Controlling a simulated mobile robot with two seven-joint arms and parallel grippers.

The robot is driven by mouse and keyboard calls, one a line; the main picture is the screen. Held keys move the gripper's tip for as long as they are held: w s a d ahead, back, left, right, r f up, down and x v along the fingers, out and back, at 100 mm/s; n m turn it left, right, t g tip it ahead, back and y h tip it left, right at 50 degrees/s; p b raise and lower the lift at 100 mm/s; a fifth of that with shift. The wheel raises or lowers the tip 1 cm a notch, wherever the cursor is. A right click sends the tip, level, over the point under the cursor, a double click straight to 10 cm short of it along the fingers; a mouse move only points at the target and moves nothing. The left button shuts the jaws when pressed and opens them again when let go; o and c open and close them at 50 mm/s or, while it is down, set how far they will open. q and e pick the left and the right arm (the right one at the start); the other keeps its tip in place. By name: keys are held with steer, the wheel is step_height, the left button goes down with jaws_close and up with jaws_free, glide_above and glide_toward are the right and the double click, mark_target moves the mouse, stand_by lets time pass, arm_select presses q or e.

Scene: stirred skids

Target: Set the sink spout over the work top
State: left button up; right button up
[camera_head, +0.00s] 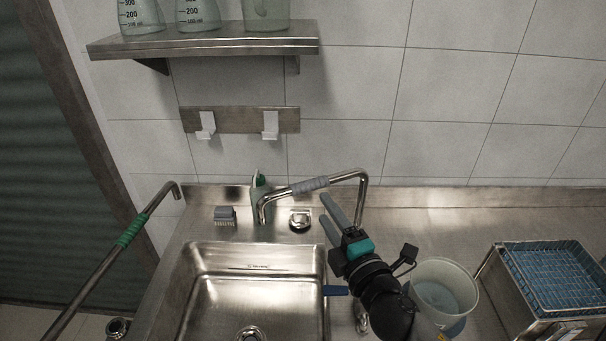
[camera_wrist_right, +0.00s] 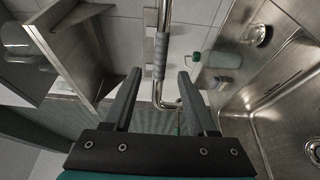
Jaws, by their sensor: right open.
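The sink spout (camera_head: 335,178) is a bent steel pipe with a grey sleeve (camera_head: 310,186), behind the sink basin (camera_head: 255,285). Its left end turns down at the back of the sink; its right end drops behind my right gripper. My right gripper (camera_head: 327,203) is open and empty, its fingers pointing up and left, just below the sleeve in the picture. In the right wrist view the sleeve (camera_wrist_right: 160,55) shows between the open fingertips (camera_wrist_right: 159,72), seemingly beyond them; I cannot tell whether they touch. The work top (camera_head: 440,232) lies right of the sink. My left gripper is out of view.
A white bucket (camera_head: 443,285) and a steel box with a blue wire rack (camera_head: 550,278) stand on the right. A shelf (camera_head: 205,42) holds glassware. A hooked rod (camera_head: 130,230) is at left.

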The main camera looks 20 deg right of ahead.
mark_target(312, 189)
steer(key=w, duration=0.3)
steer(key=w+p, duration=0.1)
steer(key=w, duration=0.7)
steer(key=shift+d, duration=0.3)
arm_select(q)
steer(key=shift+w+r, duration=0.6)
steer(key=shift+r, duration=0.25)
arm_select(e)
steer(key=shift+w, duration=0.8)
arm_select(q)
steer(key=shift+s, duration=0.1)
arm_select(e)
jaws_close()
steer(key=shift+f, duration=0.1)
